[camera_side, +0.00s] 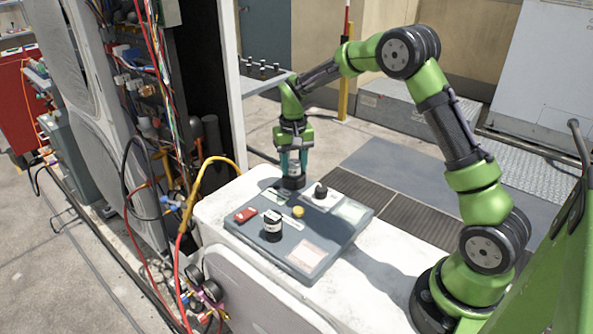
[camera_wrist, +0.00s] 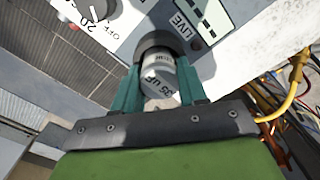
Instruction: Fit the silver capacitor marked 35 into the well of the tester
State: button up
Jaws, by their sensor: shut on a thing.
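The silver capacitor (camera_wrist: 157,75), printed "35 uF", is between the two teal fingers of my gripper (camera_wrist: 158,92), which is shut on it. In the wrist view its far end meets the black ring-shaped well (camera_wrist: 160,40) of the tester and appears to be inside the rim; how deep is hidden. In the side view my gripper (camera_side: 292,163) points down at the far left corner of the grey tester (camera_side: 262,245). The capacitor (camera_side: 294,168) shows there as a pale, roughly upright body above the black well (camera_side: 293,183).
A yellow hose (camera_side: 222,160) and an open condenser with loose wires stand to the left. The white top is clear around the tester.

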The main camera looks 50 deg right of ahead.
jog(key=shift+f, duration=0.15)
jog(key=o, duration=1.2)
notch_tip(320, 180, up, 17)
jog(key=s+a+n+t, duration=0.1)
jog(key=s+a, duration=0.3)
jog(key=s, duration=0.4)
jog(key=s+a+n+t+y, duration=0.1)
jog(key=s+a+t, duration=0.2)
jog(key=s, duration=0.5)
jog(key=s+a+r+t+y, duration=0.1)
jog(key=s+a+t, duration=0.2)
jog(key=s+a, duration=0.2)
jog(key=shift+s+a+n, duration=0.1)
jog(key=shift+s+n, duration=0.3)
jog(key=shift+s, duration=1.15)
